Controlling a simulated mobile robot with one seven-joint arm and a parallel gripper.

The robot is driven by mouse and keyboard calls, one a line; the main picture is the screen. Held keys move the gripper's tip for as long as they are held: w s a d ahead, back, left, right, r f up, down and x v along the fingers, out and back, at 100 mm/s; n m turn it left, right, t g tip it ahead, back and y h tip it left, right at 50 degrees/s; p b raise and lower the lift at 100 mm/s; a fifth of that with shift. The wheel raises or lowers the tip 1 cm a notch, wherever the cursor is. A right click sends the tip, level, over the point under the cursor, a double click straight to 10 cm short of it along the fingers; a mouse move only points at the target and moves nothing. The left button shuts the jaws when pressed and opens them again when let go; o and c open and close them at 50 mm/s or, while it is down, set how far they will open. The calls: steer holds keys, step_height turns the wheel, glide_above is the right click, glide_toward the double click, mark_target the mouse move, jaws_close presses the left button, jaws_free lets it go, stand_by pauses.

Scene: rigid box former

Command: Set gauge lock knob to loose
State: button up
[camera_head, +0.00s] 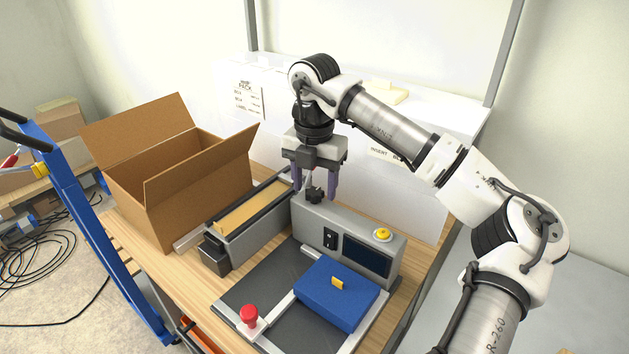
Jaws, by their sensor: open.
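The gauge lock knob looks to be the small black knob (316,194) on top of the left end of the grey box former housing (300,222). My gripper (316,192) points down over it, with its two purple-grey fingers apart, one on each side of the knob. The fingers appear open and I cannot tell whether they touch it. The knob's setting and any markings are too small to read.
On the housing are a yellow button (382,235), a dark screen (366,256) and a black switch (330,238). A blue box (335,298) and a red knob (249,313) are in front. An open cardboard box (190,190) stands left. A white partition (400,200) stands behind.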

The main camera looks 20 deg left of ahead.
steer(key=shift+f, duration=0.3)
steer(key=c, duration=1)
steer(key=shift+o, duration=0.2)
